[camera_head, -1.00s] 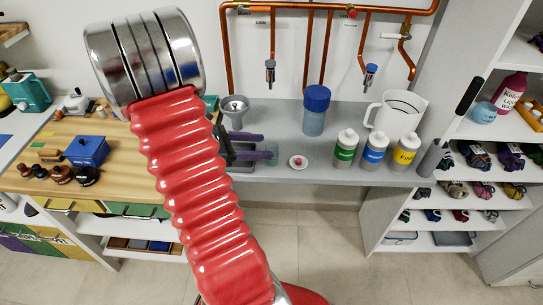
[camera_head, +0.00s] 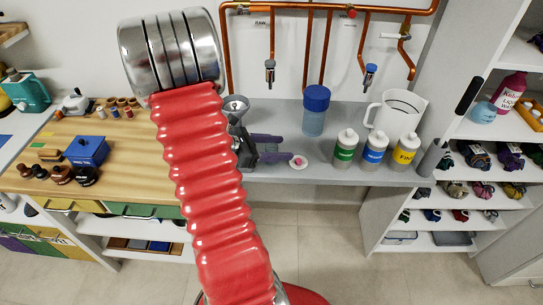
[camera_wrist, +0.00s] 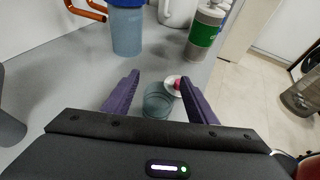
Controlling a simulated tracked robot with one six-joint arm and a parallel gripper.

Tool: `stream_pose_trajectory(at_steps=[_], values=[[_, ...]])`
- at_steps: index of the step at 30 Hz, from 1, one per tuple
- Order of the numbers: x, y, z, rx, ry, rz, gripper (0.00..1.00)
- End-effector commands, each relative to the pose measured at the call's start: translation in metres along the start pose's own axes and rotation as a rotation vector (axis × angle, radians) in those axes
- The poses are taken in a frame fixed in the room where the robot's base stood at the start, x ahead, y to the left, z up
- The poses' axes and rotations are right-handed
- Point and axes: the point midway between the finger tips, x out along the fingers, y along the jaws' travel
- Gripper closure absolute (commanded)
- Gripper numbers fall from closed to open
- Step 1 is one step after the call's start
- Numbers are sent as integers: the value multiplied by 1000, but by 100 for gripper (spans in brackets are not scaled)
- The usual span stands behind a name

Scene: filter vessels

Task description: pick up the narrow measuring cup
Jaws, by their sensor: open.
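The narrow measuring cup (camera_wrist: 157,103) is a small clear bluish cup. In the wrist view it stands upright on the grey counter, between my gripper's two purple fingers and near their bases. My gripper (camera_wrist: 160,79) is open, with one finger on each side of the cup. A gap shows on the left; the right finger looks close to the cup, and I cannot tell if it touches. In the head view my gripper (camera_head: 286,147) reaches over the counter from the left. There the cup is mostly hidden by the fingers.
A small white dish (camera_head: 298,162) with a pink item lies just beyond the fingertips. A blue-lidded jar (camera_head: 316,112), a green-labelled bottle (camera_head: 345,147) and a white jug (camera_head: 397,113) stand further right. A metal funnel (camera_head: 236,104) is behind my wrist. Copper pipes hang above the counter.

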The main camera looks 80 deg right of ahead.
Motion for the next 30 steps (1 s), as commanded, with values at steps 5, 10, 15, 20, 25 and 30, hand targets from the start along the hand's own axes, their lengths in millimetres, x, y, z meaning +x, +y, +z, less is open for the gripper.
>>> stream_pose_trajectory(at_steps=[5, 10, 15, 20, 25, 30], values=[[15, 0, 0, 0, 0, -1, 48], [15, 0, 0, 0, 0, 0, 48], [15, 0, 0, 0, 0, 0, 48], [15, 0, 0, 0, 0, 0, 48], [15, 0, 0, 0, 0, 0, 56], [15, 0, 0, 0, 0, 0, 68]])
